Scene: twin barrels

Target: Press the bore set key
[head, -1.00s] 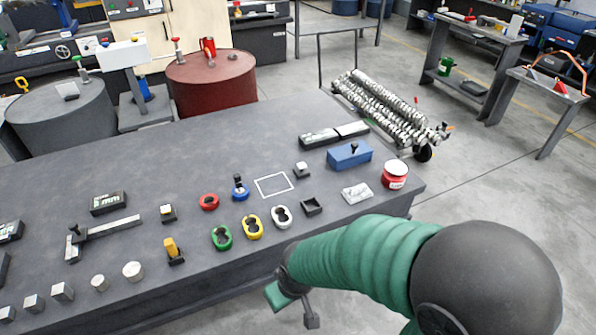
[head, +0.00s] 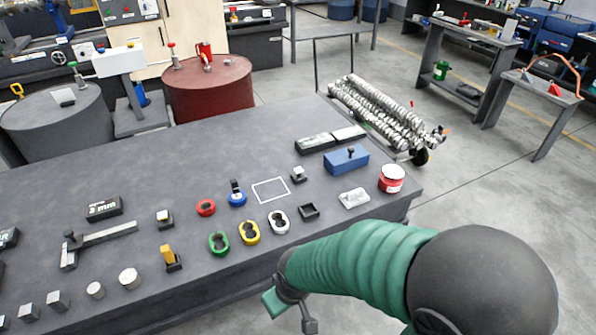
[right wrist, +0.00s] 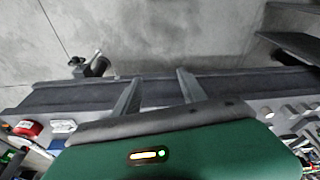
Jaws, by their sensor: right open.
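I cannot tell which piece is the bore set key. Candidates on the dark bench (head: 120,170) are a small key with a pale top (head: 164,218) at its middle left, a similar small block (head: 298,175) near the white outlined square, and an upright yellow piece on a black base (head: 170,258) near the front edge. A black readout (head: 104,208) lies behind the first. My right gripper (head: 290,312) is low beyond the bench's front edge, apart from all of them. Its two fingers stand apart and empty in the right wrist view (right wrist: 160,77). My left gripper is out of view.
Red (head: 205,208), blue (head: 237,197), green (head: 219,243), yellow (head: 249,232) and white (head: 278,222) rings stand mid-bench. A blue block (head: 346,160) and red can (head: 391,179) are at right. Two barrels, grey (head: 60,125) and red (head: 207,88), stand behind.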

